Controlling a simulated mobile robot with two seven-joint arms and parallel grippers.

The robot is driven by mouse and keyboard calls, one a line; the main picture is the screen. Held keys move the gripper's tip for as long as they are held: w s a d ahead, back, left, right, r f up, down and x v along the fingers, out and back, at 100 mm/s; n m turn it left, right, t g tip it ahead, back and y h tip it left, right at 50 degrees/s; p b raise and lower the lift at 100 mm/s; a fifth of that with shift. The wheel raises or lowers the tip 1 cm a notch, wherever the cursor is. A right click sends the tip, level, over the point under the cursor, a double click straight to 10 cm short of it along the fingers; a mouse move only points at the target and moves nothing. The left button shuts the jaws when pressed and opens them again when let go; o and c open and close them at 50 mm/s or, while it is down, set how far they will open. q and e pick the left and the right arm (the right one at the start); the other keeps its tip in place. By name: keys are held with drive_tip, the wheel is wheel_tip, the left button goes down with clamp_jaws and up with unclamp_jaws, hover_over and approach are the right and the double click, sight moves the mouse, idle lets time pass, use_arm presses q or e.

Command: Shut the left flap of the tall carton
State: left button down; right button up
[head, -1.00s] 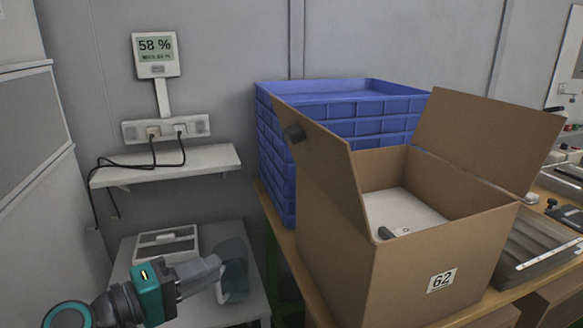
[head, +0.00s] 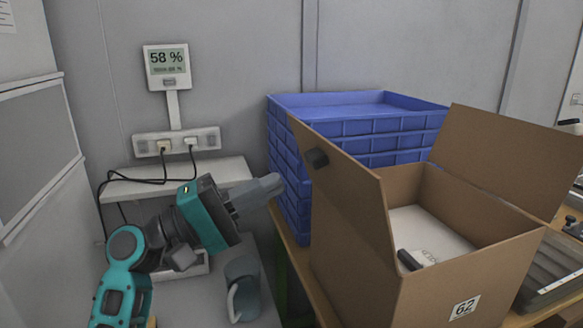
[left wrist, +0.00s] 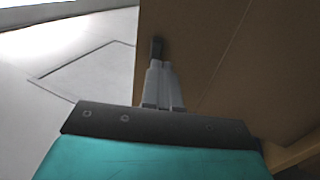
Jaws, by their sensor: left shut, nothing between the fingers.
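The tall brown carton (head: 428,292) stands open on a wooden table, with the label 62 on its front. My right gripper is not in view.
Blue stacked crates (head: 372,112) stand behind the carton. A white shelf (head: 150,188) with cables and a display (head: 167,68) is on the wall. A mug (head: 243,290) stands on the low grey table. A white item (head: 425,232) lies inside the carton.

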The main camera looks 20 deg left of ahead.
sight(311, 166)
use_arm(q)
drive_tip(key=x, duration=0.3)
drive_tip(key=shift+w+d+r, duration=0.2)
drive_tip(key=shift+d, duration=0.1)
drive_tip(key=shift+w+d+p, duration=0.2)
drive_tip(key=shift+d+p, duration=0.1)
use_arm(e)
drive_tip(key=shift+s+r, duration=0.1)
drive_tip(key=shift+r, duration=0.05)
use_arm(q)
drive_tip(key=shift+r, duration=0.1)
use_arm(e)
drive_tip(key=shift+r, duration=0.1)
